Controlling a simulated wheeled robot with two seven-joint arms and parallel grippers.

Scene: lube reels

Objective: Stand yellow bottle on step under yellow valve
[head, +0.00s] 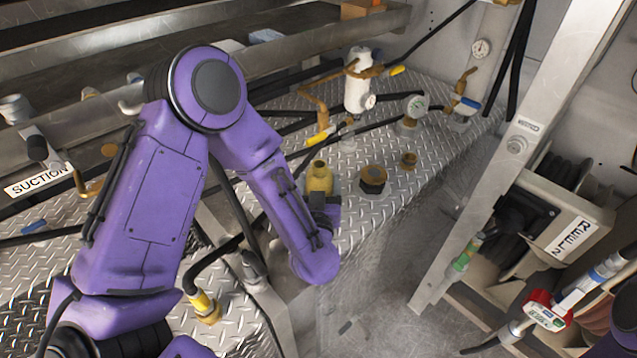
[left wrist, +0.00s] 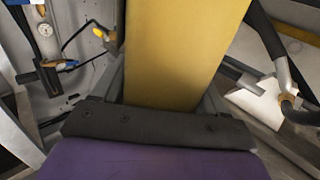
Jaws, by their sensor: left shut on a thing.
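The yellow bottle (head: 319,176) stands out above the diamond-plate step (head: 350,150), roughly upright, in the head view. My left gripper (head: 322,200) is shut on it. The gripper and arm hide the bottle's lower part, so I cannot tell whether it touches the step. In the left wrist view the yellow bottle (left wrist: 185,50) fills the middle, between the fingers. A yellow valve handle (head: 321,136) on a brass pipe is just behind the bottle. Another yellow handle (head: 397,70) is farther back by the white filter. My right gripper is not in view.
Brass caps (head: 373,178) sit on the step right of the bottle. A metal post (head: 500,150) and a reel box (head: 560,220) are at right. A hose with a yellow fitting (head: 205,305) is in front.

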